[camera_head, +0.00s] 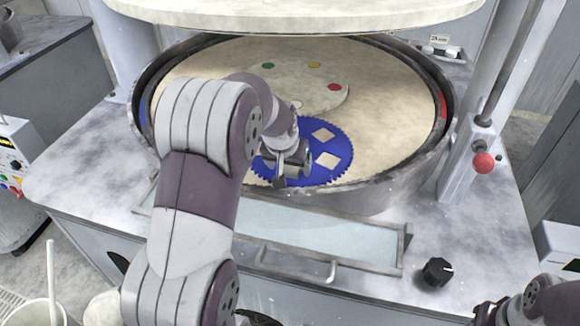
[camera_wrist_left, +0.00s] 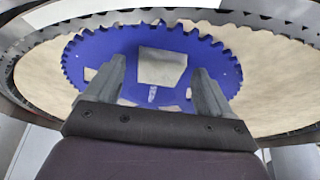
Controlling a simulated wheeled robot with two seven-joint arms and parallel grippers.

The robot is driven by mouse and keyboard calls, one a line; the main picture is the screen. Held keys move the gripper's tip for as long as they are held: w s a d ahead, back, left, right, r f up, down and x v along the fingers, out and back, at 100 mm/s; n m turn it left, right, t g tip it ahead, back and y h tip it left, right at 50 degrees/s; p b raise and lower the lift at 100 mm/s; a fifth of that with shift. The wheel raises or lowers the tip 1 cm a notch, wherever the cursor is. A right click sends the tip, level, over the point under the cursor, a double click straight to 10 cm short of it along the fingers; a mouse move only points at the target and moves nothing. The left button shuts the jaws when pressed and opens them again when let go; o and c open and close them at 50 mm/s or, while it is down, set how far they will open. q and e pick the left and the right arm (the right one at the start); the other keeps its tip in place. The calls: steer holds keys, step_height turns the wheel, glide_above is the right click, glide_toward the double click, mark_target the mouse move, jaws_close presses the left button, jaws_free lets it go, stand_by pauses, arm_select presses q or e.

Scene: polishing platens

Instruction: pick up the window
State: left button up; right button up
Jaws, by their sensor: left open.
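A blue toothed carrier disc (camera_head: 333,166) lies on the beige platen and has square openings. In the left wrist view, the same blue carrier (camera_wrist_left: 100,52) fills the middle. A pale grey square piece (camera_wrist_left: 163,66), which looks like the window, shows at the carrier between my fingers. I cannot tell whether the fingers touch it. My left gripper (camera_head: 288,171) is open over the carrier, and its two fingers (camera_wrist_left: 160,75) stand apart on either side of the square piece. In the head view my left arm and gripper hide part of the carrier.
A dark round rim (camera_head: 437,150) surrounds the platen (camera_head: 390,95), with a thick upper plate (camera_head: 300,14) above. A pale disc with coloured dots (camera_head: 312,88) lies behind the carrier. A glass-topped panel (camera_head: 330,238) with a handle and a black knob (camera_head: 437,271) are in front.

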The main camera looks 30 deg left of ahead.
arm_select(q)
steer(key=shift+s+d+f, duration=0.15)
steer(key=shift+s+f, duration=0.05)
steer(key=shift+f, duration=0.15)
steer(key=c, duration=1.2)
steer(key=shift+f, duration=0.1)
